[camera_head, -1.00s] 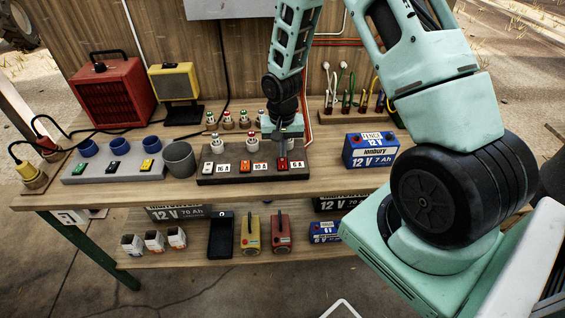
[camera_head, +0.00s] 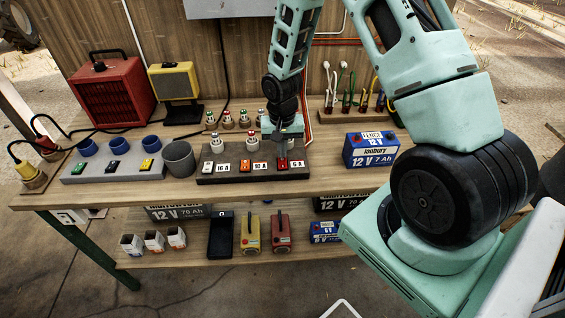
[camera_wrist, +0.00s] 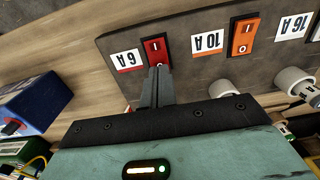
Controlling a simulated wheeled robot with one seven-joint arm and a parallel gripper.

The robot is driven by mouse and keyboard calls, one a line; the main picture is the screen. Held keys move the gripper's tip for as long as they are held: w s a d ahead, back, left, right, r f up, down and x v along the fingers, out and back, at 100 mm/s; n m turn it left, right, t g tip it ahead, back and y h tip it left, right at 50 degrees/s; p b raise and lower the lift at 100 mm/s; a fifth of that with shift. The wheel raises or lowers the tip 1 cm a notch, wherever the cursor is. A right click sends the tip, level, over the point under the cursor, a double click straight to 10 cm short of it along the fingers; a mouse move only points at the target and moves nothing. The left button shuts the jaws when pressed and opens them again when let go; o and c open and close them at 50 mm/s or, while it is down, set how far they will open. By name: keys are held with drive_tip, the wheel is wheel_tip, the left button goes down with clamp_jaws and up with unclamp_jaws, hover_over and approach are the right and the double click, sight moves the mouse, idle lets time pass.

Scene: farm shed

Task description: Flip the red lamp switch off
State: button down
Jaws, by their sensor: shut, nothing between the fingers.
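The red switch (camera_head: 282,164) is on the dark board (camera_head: 215,173), beside the 6 A label. My gripper (camera_wrist: 160,68) is shut and empty. Its fingertips are over the O end of the red switch and hide part of it. I cannot tell whether they touch it. In the head view, my gripper (camera_head: 282,153) is just above and behind the switch.
The orange 10 A switch (camera_wrist: 242,36) is beside the red one, and a white 16 A switch (camera_head: 208,166) is farther left. White-based plugs (camera_head: 217,145) stand on the board behind the switches. A blue battery (camera_head: 371,150) stands to the right.

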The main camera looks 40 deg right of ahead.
drive_tip(key=shift+f+b, duration=0.5)
drive_tip(key=shift+f, duration=0.2)
drive_tip(key=shift+r, duration=0.1)
drive_tip(key=shift+r+p, duration=2.8)
drive_tip(key=shift+r, duration=0.7)
